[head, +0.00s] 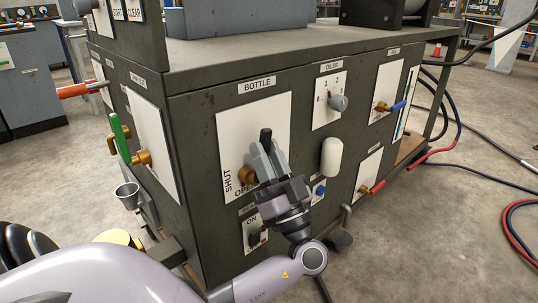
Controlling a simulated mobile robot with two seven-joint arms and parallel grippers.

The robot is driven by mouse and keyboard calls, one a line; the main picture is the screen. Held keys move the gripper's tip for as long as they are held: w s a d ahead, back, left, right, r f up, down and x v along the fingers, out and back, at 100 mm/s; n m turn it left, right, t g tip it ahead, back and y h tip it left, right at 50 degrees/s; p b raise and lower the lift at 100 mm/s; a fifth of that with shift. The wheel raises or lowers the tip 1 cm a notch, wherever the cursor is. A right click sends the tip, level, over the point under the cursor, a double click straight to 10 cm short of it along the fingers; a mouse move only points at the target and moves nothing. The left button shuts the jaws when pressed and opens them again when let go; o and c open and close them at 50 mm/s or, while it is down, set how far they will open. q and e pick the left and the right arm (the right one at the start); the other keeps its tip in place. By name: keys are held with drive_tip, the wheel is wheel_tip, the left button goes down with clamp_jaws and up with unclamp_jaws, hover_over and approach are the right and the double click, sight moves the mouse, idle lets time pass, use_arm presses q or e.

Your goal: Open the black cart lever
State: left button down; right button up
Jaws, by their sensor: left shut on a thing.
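The black lever (265,135) stands on a white plate (229,135) under the label BOTTLE, on the front of the dark cart (190,140). Its tip points up and shows above my fingers. A brass valve body (247,175) shows at the left of my fingers. The plate reads SHUT at its lower left and OPEN along its bottom edge, partly hidden. My left gripper (267,153) comes from below and is shut on the black lever. It hides the lever's lower part. My right gripper is not in view.
A grey knob (338,103) under OILER and a white rounded part (331,157) sit right of the lever. Blue-handled (398,106) and red-handled (377,186) valves are farther right. A green lever (120,138) and a cup (127,194) are on the left side. Hoses lie on the right floor.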

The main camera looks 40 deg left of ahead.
use_arm(q)
drive_tip(key=shift+r, duration=0.1)
drive_tip(key=c, duration=1)
unclamp_jaws()
drive_tip(key=shift+o, duration=0.2)
drive_tip(key=shift+f, duration=0.25)
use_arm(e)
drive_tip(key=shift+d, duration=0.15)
